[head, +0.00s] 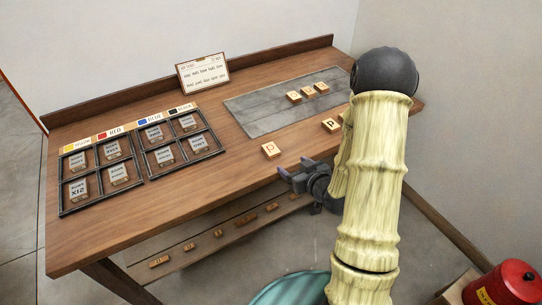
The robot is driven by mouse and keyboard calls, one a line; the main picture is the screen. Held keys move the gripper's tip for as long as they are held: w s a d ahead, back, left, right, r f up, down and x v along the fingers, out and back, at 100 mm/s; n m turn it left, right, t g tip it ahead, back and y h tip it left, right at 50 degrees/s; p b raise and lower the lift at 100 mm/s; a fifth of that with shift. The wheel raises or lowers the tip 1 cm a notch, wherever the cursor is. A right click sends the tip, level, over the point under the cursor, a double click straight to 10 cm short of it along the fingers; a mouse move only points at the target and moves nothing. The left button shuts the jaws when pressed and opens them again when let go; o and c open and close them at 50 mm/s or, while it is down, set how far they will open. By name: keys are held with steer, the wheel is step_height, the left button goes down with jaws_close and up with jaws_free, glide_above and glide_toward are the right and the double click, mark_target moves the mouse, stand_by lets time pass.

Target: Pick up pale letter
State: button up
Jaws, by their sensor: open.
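A pale wooden letter block (270,149) with a P-like mark, fainter than the others, lies alone near the front edge of the wooden table (210,190). A second letter block (330,125) with a dark P lies to its right. Part of another block (342,116) shows beside my arm, which hides the rest.
Black-framed trays (142,162) with labelled cards fill the left of the table. A sign card (203,72) stands at the back. A lower shelf (205,245) holds small blocks. A red canister (503,284) stands at lower right. The tabletop left of the pale block is clear.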

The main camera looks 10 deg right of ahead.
steer(key=p, duration=0.1)
glide_toward(272, 150)
steer(key=x, duration=0.4)
steer(key=shift+w+f, duration=0.1)
steer(key=shift+p+x, duration=0.65)
steer(key=shift+x, duration=2)
steer(key=c, duration=1.1)
steer(key=shift+o, duration=0.2)
step_height(272, 150, up, 10)
